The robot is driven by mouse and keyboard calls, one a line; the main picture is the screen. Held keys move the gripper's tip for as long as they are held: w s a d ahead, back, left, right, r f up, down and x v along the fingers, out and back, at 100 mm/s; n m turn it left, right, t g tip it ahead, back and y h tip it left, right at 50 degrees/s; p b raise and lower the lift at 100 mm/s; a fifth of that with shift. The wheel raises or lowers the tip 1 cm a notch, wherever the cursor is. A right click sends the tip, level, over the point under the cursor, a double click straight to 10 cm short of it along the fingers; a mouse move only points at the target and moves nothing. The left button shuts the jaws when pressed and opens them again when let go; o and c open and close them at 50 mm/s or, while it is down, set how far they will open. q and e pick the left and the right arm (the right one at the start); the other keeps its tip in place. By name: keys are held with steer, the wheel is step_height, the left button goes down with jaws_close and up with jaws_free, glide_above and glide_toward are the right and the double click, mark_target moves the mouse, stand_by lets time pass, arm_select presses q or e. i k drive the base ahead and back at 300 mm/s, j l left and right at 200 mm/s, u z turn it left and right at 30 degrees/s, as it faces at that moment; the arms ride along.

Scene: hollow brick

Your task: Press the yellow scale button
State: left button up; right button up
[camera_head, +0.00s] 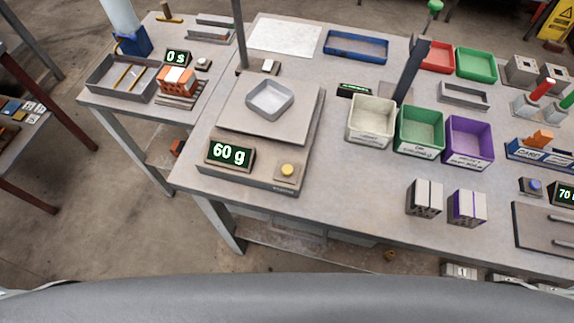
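The yellow scale button (287,170) sits on a small raised pad at the front right of the scale (231,133). The scale's display (230,154) reads 60 g in green. Nothing touches or covers the button. Neither of my grippers shows in the head view.
White, green and purple bins (469,141) stand right of the scale. Two hollow bricks (424,198) stand near the table's front edge. A dark upright post (411,70) rises behind the bins. The table between button and bricks is clear.

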mark_target(287, 170)
steer(key=j, duration=0.7)
steer(key=i+j, duration=0.15)
steer(key=j, duration=1.25)
steer(key=z, duration=1.15)
steer(key=i+j, duration=0.05)
